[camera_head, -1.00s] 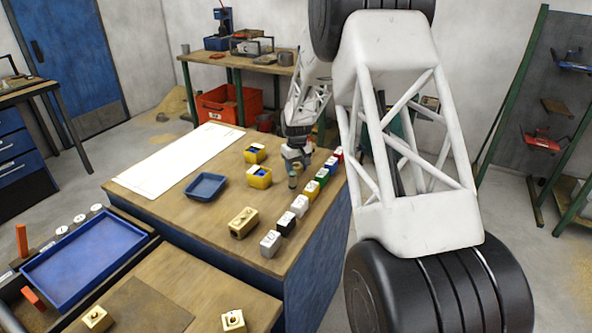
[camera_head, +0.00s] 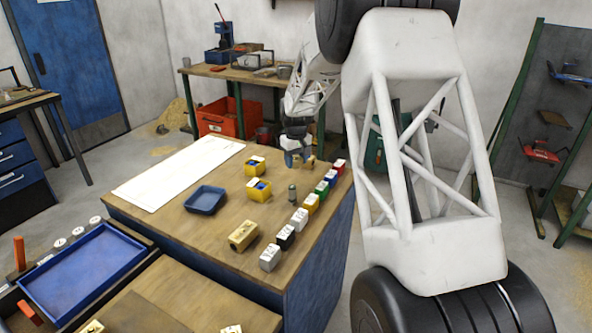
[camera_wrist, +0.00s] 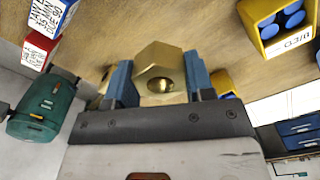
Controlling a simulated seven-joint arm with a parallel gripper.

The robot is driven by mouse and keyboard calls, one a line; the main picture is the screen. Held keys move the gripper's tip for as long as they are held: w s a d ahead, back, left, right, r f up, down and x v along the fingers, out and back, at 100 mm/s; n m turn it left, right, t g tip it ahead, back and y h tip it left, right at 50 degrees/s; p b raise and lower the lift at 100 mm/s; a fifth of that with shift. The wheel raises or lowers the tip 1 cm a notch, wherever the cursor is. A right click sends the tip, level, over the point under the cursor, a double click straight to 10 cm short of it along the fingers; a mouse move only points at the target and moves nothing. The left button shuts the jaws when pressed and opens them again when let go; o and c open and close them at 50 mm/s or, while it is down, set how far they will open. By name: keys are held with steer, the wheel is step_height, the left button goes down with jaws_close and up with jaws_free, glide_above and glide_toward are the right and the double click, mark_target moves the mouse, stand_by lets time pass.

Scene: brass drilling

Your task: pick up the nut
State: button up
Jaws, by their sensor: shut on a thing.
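The nut (camera_wrist: 160,72) is a brass hexagonal piece with a threaded hole. In the wrist view it sits between the two blue fingers of my gripper (camera_wrist: 160,84), which is shut on it. The wooden bench top shows behind it; I cannot tell whether the nut touches the wood. In the head view my gripper (camera_head: 297,159) is over the far right part of the bench, and the nut cannot be made out between its fingers.
A small brass-coloured piece (camera_head: 310,163) stands just right of my gripper. A row of small coloured boxes (camera_head: 312,202) runs along the right edge.

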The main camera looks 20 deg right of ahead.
steer(key=shift+r, duration=0.9)
